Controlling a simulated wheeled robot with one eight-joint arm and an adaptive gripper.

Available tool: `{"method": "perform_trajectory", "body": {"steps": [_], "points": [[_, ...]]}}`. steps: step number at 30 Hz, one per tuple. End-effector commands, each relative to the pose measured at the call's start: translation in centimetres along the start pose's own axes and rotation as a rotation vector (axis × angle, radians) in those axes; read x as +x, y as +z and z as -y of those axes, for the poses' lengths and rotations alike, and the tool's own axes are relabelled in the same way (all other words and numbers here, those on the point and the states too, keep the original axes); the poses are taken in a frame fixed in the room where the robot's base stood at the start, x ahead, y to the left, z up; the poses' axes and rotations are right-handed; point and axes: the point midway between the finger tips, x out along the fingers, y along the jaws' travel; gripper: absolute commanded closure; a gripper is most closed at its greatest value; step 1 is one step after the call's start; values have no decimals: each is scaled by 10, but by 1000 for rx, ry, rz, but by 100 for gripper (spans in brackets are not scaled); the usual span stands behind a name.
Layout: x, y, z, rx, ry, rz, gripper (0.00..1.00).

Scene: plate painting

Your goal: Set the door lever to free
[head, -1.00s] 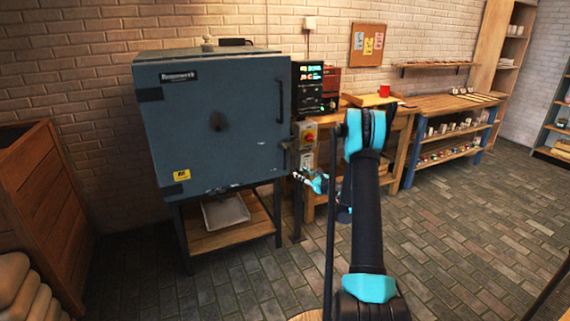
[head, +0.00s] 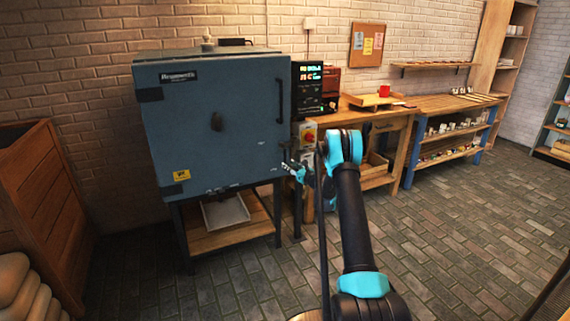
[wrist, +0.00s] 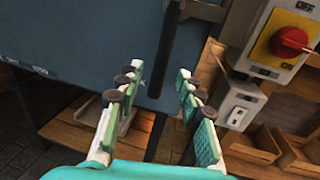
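The blue-grey kiln (head: 225,115) stands against the brick wall with its door shut. In the wrist view a dark bar (wrist: 178,50), which looks like the door lever, hangs down at the right edge of the blue kiln front (wrist: 90,35). My gripper (head: 292,168) is at the lower right edge of the kiln in the head view. In the wrist view my gripper (wrist: 158,75) is open, with one finger either side of the bar's lower end in the picture. I cannot tell whether the fingers reach it in depth. Nothing is held.
A switch box with a red knob on yellow (wrist: 291,42) is close on the right, with a grey socket (wrist: 240,103) below it. A wooden bench (head: 380,110) stands right of the kiln. A tray (head: 226,211) lies under the kiln. The floor in front is clear.

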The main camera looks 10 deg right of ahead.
Motion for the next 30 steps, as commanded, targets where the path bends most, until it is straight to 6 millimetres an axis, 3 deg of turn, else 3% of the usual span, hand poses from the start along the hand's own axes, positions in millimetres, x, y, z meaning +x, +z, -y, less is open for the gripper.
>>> {"method": "perform_trajectory", "body": {"steps": [3, 9, 20, 30], "points": [[21, 0, 0, 0, 1, 0, 63], [41, 0, 0, 0, 0, 0, 63], [46, 0, 0, 0, 0, 0, 63], [45, 0, 0, 0, 0, 0, 100]]}}
